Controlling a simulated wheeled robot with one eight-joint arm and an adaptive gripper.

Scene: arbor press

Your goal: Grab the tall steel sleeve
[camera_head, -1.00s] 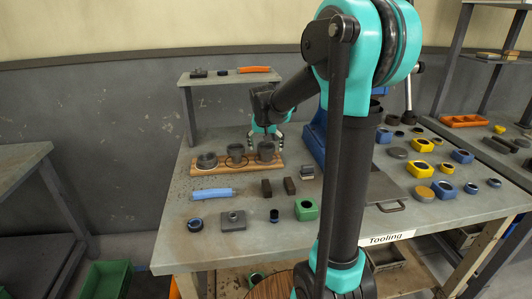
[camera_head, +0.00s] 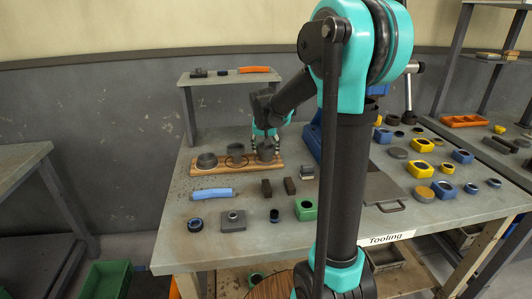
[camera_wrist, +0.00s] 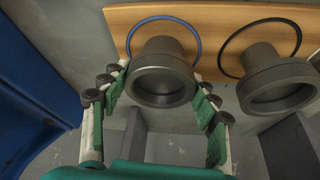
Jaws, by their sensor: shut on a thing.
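A tall dark steel sleeve (camera_head: 266,153) stands upright at the right end of a wooden board (camera_head: 214,172). My gripper (camera_head: 266,145) is down around this sleeve, with its fingers shut on its two sides. In the wrist view, the sleeve (camera_wrist: 163,76) sits between the green and white fingers (camera_wrist: 160,95), with its round open mouth facing the camera. A blue ring mark on the board surrounds its foot. The sleeve still appears to be standing on the board.
A second sleeve (camera_head: 236,151) stands close beside it, inside a black ring mark, with a wider one (camera_head: 206,160) further left. The blue press (camera_head: 314,140) is close on the right. Two dark blocks (camera_head: 289,185) lie in front.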

